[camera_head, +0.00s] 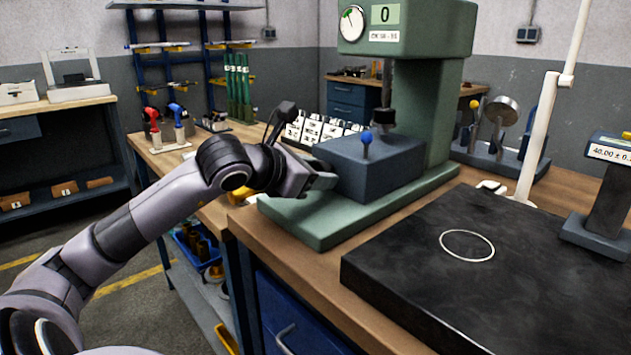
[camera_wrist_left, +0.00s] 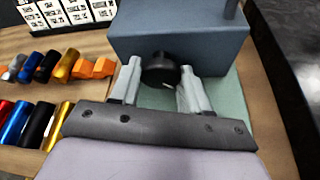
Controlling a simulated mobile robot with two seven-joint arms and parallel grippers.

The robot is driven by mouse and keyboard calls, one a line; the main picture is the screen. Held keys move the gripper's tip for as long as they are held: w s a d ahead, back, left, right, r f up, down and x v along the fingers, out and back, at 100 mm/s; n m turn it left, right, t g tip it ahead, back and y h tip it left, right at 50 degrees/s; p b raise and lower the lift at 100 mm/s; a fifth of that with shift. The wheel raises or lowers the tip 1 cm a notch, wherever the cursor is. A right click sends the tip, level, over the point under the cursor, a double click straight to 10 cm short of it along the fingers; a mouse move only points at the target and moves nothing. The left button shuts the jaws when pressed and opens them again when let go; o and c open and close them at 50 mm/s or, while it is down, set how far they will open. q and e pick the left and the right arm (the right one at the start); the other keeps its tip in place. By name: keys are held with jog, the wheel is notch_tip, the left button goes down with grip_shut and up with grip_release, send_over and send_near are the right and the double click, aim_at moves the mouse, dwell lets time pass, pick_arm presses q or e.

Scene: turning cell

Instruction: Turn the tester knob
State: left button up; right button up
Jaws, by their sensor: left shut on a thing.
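The green tester (camera_head: 445,100) stands on the wooden bench with a round dial and a display reading 0. A blue-grey block (camera_head: 370,165) with a blue ball-topped lever sits on its base. In the left wrist view the black knob (camera_wrist_left: 160,66) sticks out of the front of this block (camera_wrist_left: 185,32). My left gripper (camera_wrist_left: 157,84) has one finger on each side of the knob and is shut on it. In the head view my left gripper (camera_head: 322,181) reaches the block's left side, and the knob is hidden there. My right gripper is not in view.
A black plate (camera_head: 420,265) with a white ring lies right of the tester, with a white post (camera_head: 545,120) behind it. Several coloured cylinders (camera_wrist_left: 45,68) lie left of the gripper in the wrist view. Label cards (camera_head: 315,130) stand behind the gripper.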

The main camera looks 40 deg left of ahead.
pick_arm(q)
jog(key=o, duration=1)
jog(key=shift+b+v, duration=0.35)
jog(key=shift+v, duration=0.45)
jog(key=shift+b+v, duration=0.6)
jog(key=shift+v, duration=2.2)
